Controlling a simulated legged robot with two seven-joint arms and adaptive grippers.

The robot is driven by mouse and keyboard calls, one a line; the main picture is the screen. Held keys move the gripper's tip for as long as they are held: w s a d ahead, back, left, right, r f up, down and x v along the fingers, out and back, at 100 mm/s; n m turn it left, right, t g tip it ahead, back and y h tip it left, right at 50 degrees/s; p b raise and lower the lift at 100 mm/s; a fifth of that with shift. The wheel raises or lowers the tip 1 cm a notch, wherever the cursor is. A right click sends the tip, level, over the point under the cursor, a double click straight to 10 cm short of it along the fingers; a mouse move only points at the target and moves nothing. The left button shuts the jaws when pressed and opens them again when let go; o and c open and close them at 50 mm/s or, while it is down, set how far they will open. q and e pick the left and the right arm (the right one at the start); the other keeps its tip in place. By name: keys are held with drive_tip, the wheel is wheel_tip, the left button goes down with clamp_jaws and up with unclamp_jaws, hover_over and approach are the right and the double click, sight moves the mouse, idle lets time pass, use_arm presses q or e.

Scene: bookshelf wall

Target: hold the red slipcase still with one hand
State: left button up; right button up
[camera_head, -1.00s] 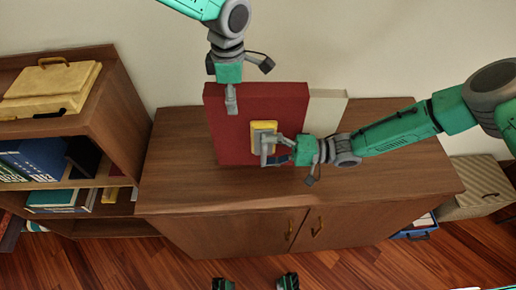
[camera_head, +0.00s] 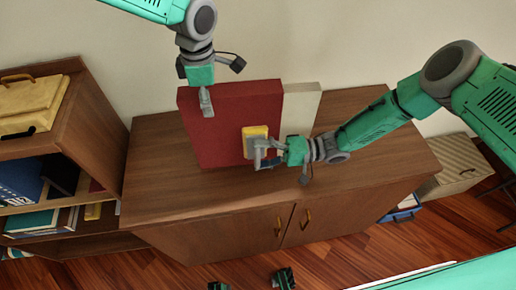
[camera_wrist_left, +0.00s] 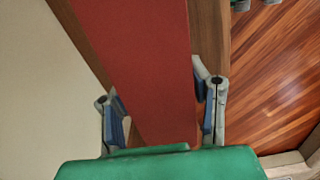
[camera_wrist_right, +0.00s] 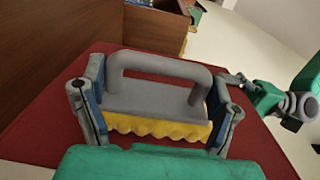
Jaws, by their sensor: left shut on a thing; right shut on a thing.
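The red slipcase (camera_head: 212,125) stands upright on the wooden cabinet, its broad face towards me. My left gripper (camera_head: 207,105) comes down from above and is shut on its top edge, left of the middle. In the left wrist view, the red slipcase (camera_wrist_left: 140,60) lies between the two fingers. My right gripper (camera_head: 266,158) is shut on the grey handle of a yellow scrubbing pad (camera_head: 255,131), at the slipcase's front face, right of the middle. In the right wrist view, the grey handle (camera_wrist_right: 155,92) spans between the fingers; the pad's contact side is hidden.
A cream block (camera_head: 301,105) stands close to the slipcase's right side. The cabinet top (camera_head: 360,165) is bare to the right and in front. A bookshelf (camera_head: 97,130) with a yellow case (camera_head: 30,105) on it stands at the left. A ribbed box (camera_head: 458,162) is at the right.

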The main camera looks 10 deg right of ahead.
drive_tip(key=shift+f, duration=0.3)
drive_tip(key=a, duration=0.8)
drive_tip(key=shift+w+a, duration=0.15)
drive_tip(key=shift+w, duration=0.15)
idle(0.4)
drive_tip(key=shift+s, duration=0.1)
drive_tip(key=shift+s, duration=5.95)
drive_tip(key=a, duration=1)
drive_tip(key=shift+w+a, duration=0.35)
drive_tip(key=shift+a, duration=0.05)
drive_tip(key=shift+r, duration=0.1)
